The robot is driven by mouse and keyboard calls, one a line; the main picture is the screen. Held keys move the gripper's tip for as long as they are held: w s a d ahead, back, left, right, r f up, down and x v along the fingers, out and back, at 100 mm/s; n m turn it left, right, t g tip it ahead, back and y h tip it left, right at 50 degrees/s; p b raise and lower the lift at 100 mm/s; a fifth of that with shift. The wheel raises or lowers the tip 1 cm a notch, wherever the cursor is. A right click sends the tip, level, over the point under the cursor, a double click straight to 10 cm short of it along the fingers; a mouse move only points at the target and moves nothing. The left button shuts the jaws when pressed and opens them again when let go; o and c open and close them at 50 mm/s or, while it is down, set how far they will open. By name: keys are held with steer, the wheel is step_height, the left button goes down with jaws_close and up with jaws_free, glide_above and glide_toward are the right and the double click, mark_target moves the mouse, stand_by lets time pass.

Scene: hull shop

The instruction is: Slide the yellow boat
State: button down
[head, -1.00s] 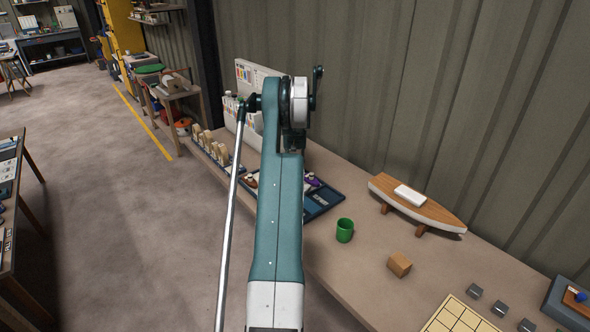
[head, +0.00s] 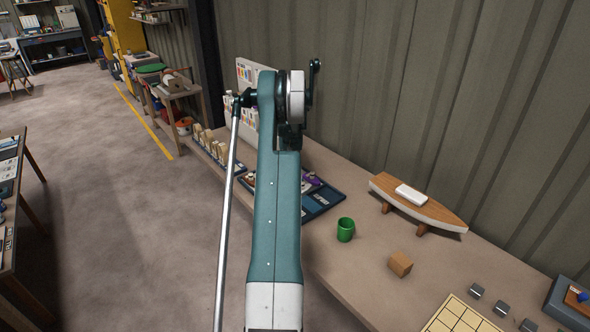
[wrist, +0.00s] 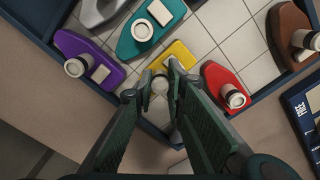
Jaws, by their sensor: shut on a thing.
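In the wrist view the yellow boat (wrist: 178,54) lies in a blue-rimmed tray (wrist: 28,38) with a pale grid floor, between a teal boat (wrist: 150,32) and a red boat (wrist: 222,84). My gripper (wrist: 162,80) is shut on the yellow boat at its pale round funnel, and its fingers hide most of the near end. A purple boat (wrist: 92,70) is at left and a brown boat (wrist: 291,36) at right. In the head view the tray (head: 322,207) is partly behind my arm, which hides my gripper and the yellow boat.
A grey boat (wrist: 100,10) is cut off at the wrist view's top. On the bench in the head view are a green mug (head: 345,230), a wooden block (head: 400,264) and a wooden model boat (head: 418,205). The bench between mug and model boat is clear.

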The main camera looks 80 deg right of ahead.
steer(key=w+a+b, duration=0.1)
steer(key=w+a, duration=1)
steer(key=shift+w+a+b, duration=0.15)
steer(key=shift+w+b, duration=0.1)
steer(key=shift+b, duration=0.15)
steer(key=c, duration=2.3)
jaws_free()
steer(key=shift+w+a, duration=0.1)
steer(key=shift+r, duration=0.1)
steer(key=shift+r, duration=5.95)
